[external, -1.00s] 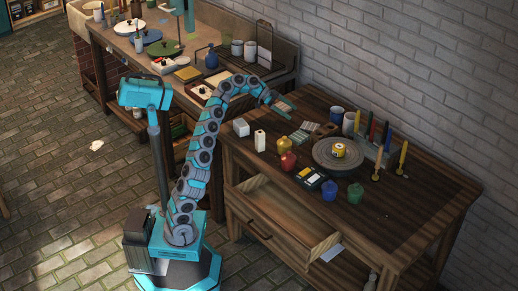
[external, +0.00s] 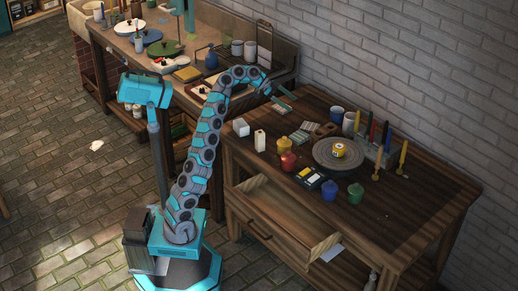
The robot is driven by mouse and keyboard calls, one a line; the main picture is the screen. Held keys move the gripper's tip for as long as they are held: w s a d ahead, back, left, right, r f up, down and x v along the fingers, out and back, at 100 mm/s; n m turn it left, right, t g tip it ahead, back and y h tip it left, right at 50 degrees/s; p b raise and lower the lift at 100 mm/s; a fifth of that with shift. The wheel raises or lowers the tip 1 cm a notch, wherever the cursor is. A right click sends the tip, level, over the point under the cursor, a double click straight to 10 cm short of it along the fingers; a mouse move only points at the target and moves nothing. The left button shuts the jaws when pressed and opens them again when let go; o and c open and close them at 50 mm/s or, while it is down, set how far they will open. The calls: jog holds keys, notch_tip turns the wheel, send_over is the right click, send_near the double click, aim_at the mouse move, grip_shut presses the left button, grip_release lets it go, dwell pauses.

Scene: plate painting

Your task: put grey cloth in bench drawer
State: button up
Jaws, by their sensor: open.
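My gripper (external: 283,96) is open above the back left corner of the wooden bench (external: 420,190). A small pale flat piece (external: 281,108) lies just below the fingers, apart from them as far as I can tell. A greyish folded cloth-like piece (external: 299,137) lies on the bench, with another small flat piece (external: 308,126) beside it. I cannot tell which of these is the grey cloth. The bench drawer (external: 283,236) is pulled open at the front of the bench. Its inside looks empty where it shows; part is hidden by its front.
A white box (external: 241,127), a white carton (external: 260,140) and several coloured jars (external: 328,190) stand along the bench's left and front.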

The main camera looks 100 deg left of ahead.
aim_at(312, 126)
jog(key=w+f+g+p, duration=0.1)
jog(key=w+d+f+p, duration=0.1)
jog(key=w, duration=0.1)
jog(key=w+f+g+p, duration=0.1)
jog(key=shift+w+d+f+m+g+h, duration=0.1)
jog(key=shift+w+d+m+g+h, duration=0.2)
jog(key=shift+w+d+f, duration=0.3)
jog(key=shift+d+f, duration=0.05)
jog(key=shift+f, duration=0.3)
jog(key=shift+p+x, duration=0.65)
jog(key=shift+x, duration=2.95)
jog(key=shift+r, duration=0.15)
jog(key=c, duration=1.2)
jog(key=shift+r, duration=0.1)
